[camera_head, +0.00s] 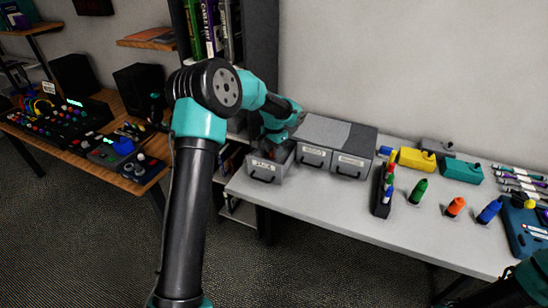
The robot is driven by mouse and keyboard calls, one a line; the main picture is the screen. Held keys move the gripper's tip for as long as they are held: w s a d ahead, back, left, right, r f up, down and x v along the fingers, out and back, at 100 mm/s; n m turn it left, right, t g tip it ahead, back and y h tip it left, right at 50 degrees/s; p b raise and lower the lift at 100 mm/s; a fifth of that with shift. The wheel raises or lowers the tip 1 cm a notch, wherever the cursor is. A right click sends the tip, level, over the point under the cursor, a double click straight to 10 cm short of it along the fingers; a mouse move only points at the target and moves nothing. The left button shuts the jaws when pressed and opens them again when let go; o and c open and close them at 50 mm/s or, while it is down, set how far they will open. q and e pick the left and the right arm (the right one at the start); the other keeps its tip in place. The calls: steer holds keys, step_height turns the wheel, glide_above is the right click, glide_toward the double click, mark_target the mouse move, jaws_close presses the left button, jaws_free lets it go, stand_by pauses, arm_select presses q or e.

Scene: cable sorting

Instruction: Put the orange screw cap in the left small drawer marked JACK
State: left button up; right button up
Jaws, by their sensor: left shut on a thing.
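The left small drawer (265,170) is pulled out of the grey drawer unit, and its front carries a label too small to read surely. My left gripper (279,141) is over the open drawer, pointing down. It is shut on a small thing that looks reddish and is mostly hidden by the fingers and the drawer. An orange cap-like piece (455,207) stands on the white table, right of the drawers and apart from my gripper. My right gripper is out of view; only part of my right arm shows at the lower right corner.
Two shut drawers (332,162) sit beside the open one. A dark rack (384,191) of coloured pieces, a green piece (419,190) and a blue piece (489,211) stand nearby. Yellow (416,160) and teal (461,170) boxes are behind. The table's front left is clear.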

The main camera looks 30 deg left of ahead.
arm_select(q)
steer(key=shift+f, duration=0.1)
steer(key=shift+f, duration=1.75)
steer(key=o, duration=1)
steer(key=shift+f, duration=0.15)
steer(key=shift+c, duration=0.2)
step_height(320, 180, up, 12)
steer(key=shift+r, duration=0.2)
